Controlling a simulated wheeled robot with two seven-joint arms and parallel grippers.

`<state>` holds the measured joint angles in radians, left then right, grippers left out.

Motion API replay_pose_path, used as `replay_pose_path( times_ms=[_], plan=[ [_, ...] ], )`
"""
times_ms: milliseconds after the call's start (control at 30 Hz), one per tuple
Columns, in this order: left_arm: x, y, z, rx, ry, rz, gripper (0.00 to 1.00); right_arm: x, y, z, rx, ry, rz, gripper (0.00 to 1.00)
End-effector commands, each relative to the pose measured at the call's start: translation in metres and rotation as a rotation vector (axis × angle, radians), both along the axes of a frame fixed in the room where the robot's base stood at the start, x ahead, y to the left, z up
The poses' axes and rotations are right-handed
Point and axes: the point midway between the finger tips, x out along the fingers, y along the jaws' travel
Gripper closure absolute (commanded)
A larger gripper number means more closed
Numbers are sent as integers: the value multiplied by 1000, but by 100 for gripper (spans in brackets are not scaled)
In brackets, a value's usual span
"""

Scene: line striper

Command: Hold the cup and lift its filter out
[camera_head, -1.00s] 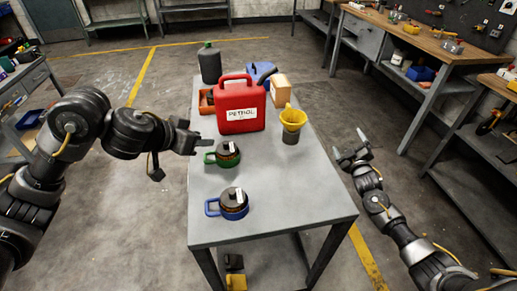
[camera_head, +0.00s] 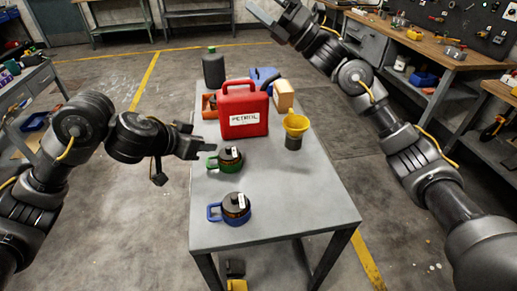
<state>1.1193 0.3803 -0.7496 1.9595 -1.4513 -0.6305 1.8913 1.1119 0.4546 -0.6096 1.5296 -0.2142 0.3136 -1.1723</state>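Two low cups with dark, labelled round pieces in their tops stand on the grey table (camera_head: 292,205). One cup has a green handle (camera_head: 212,162), the other, nearer me, a blue handle (camera_head: 215,212); both handles point left. I cannot tell how deep the dark pieces sit. My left gripper (camera_head: 203,142) is at the table's left edge, just above and left of the green-handled cup, apart from it. Its fingers look open and empty. My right gripper (camera_head: 271,14) is raised at the top edge, far from both cups; its fingers look spread and empty.
A red petrol can (camera_head: 242,112) stands mid-table behind the cups. A yellow funnel (camera_head: 296,123) sits on a grey container to its right. A dark bottle (camera_head: 213,68), an orange bin (camera_head: 208,106) and a tan box (camera_head: 284,96) are farther back. The table's near right is clear.

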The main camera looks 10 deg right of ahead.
Motion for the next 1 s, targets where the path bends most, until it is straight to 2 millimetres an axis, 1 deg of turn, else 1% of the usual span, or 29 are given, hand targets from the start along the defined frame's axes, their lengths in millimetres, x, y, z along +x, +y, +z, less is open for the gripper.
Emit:
replay_pose_path(
  times_ms=[33,67,100,167,200,267,300,367,400,500,600,700,800,900,1000],
  plan=[
    [0,0,-1,0,0,0,64,-7,25,-20,-145,-74,-8,6],
    [0,0,-1,0,0,0,64,-8,34,-39,-222,-104,-20,6],
    [0,0,-1,0,0,0,64,-7,43,-65,-309,-133,-32,6],
    [0,0,0,0,0,0,64,-7,51,-104,-423,-167,-45,6],
    [0,0,0,0,0,0,64,-7,54,-129,-494,-186,-50,6],
    [0,0,0,0,0,0,64,-8,56,-168,-594,-210,-51,6],
    [0,0,0,0,0,0,64,-9,55,-193,-658,-227,-49,6],
    [0,0,0,0,0,0,64,-13,53,-230,-748,-250,-41,6],
    [0,0,0,0,0,0,64,-16,50,-253,-803,-265,-34,6],
    [0,0,0,0,0,0,64,-25,42,-305,-923,-301,-6,6],
    [0,0,0,0,0,0,64,-35,32,-345,-1016,-332,23,6],
    [0,0,0,0,0,0,64,-44,23,-374,-1081,-356,50,6],
    [0,0,0,0,0,0,64,-49,17,-391,-1120,-372,67,6],
    [0,0,0,0,0,0,64,-52,15,-399,-1137,-379,76,6],
    [0,0,0,0,0,0,64,-53,14,-402,-1142,-382,80,6]
  ],
)
